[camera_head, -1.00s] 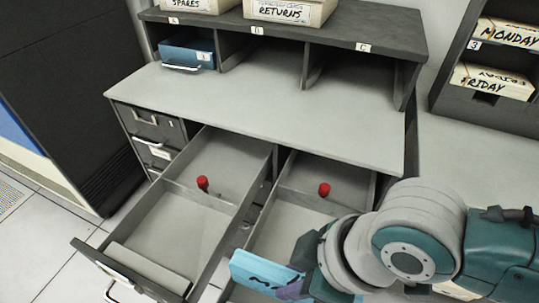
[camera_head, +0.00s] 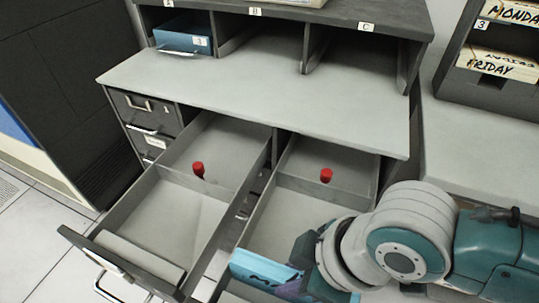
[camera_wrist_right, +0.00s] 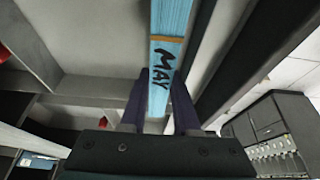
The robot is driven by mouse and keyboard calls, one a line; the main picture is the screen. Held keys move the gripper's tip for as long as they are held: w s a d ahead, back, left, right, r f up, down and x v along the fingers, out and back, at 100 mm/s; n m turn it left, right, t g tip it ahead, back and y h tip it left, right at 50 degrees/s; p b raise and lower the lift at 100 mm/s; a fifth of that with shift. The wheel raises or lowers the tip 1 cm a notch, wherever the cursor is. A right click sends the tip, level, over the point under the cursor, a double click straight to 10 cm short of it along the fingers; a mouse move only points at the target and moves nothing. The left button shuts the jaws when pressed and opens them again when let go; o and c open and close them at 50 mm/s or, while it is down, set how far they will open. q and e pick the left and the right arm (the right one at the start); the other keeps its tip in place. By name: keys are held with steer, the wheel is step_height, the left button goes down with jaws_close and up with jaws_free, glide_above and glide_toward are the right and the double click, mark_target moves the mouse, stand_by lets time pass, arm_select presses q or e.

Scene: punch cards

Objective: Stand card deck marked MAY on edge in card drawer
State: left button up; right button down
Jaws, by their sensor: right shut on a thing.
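The card deck marked MAY is a blue block (camera_head: 266,269) with a tan band, seen at the lower middle of the head view. Its lettered face (camera_wrist_right: 162,68) shows in the right wrist view. My right gripper (camera_wrist_right: 159,100) is shut on it, a purple finger on each side. The deck is over the front part of the open right drawer (camera_head: 307,185). I cannot tell how far it is above the floor, or whether it touches. A second open drawer (camera_head: 150,235) is on the left, with no cards seen in it. My left gripper is not in view.
Each open drawer has a cross divider with a red knob, one on the left (camera_head: 198,169) and one on the right (camera_head: 326,175). The desktop (camera_head: 270,95) above is clear. A blue tray (camera_head: 183,36) sits in a cubby; a rack (camera_head: 500,95) stands at right.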

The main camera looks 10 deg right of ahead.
steer(key=shift+f, duration=0.1)
steer(key=c, duration=0.6)
jaws_free()
steer(key=shift+o, duration=0.2)
steer(key=p+v, duration=0.3)
steer(key=v, duration=0.6)
steer(key=shift+s+d+r, duration=0.1)
steer(key=shift+r, duration=0.3)
